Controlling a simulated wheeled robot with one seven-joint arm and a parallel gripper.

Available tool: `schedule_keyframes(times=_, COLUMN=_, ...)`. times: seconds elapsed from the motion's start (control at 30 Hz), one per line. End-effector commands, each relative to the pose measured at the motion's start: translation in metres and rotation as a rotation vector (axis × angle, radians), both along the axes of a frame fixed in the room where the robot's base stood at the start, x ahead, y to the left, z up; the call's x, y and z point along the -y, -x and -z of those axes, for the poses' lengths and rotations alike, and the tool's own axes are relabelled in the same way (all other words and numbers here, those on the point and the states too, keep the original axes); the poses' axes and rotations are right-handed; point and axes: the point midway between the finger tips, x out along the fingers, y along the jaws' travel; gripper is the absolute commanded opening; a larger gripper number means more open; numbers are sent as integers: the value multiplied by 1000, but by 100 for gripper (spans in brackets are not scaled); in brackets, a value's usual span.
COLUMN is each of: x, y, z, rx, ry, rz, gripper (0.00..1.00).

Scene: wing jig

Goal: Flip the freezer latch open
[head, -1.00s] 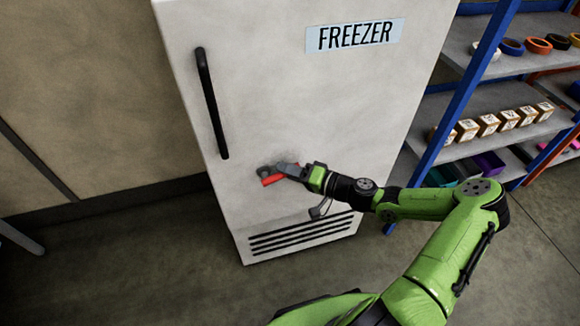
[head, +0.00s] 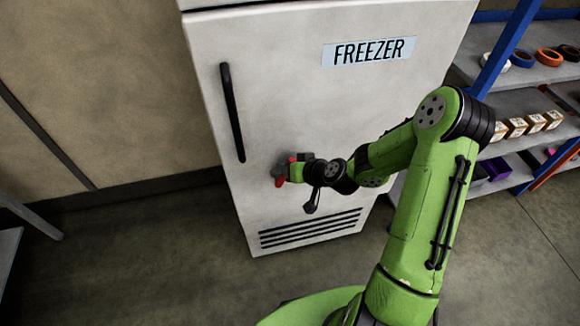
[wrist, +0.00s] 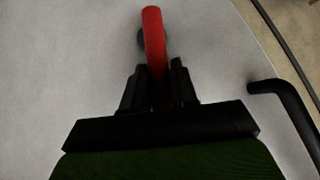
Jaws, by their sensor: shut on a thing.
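The white freezer (head: 290,90) stands upright with its door shut. The red latch (head: 279,182) is on the lower part of the door, below the black handle, mostly covered by my gripper (head: 284,172). In the wrist view the red latch (wrist: 154,40) is a bar running up the picture from between the fingers, with a dark round pivot partly behind it. My gripper (wrist: 157,85) is shut on the latch, one black finger on each side. The latch's lower end is hidden between the fingers.
The long black handle (head: 232,112) is on the door's left side; it also shows at the right of the wrist view (wrist: 290,115). Shelves (head: 520,75) with tape rolls and small boxes stand at the right. The floor (head: 150,260) at the left is clear.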

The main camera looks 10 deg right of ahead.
Motion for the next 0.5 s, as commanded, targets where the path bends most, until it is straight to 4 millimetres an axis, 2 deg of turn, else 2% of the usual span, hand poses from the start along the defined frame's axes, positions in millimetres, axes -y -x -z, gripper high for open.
schedule_keyframes(times=0.5, x=-1, y=0, z=-1, rx=-1, ry=70, rz=-2, gripper=0)
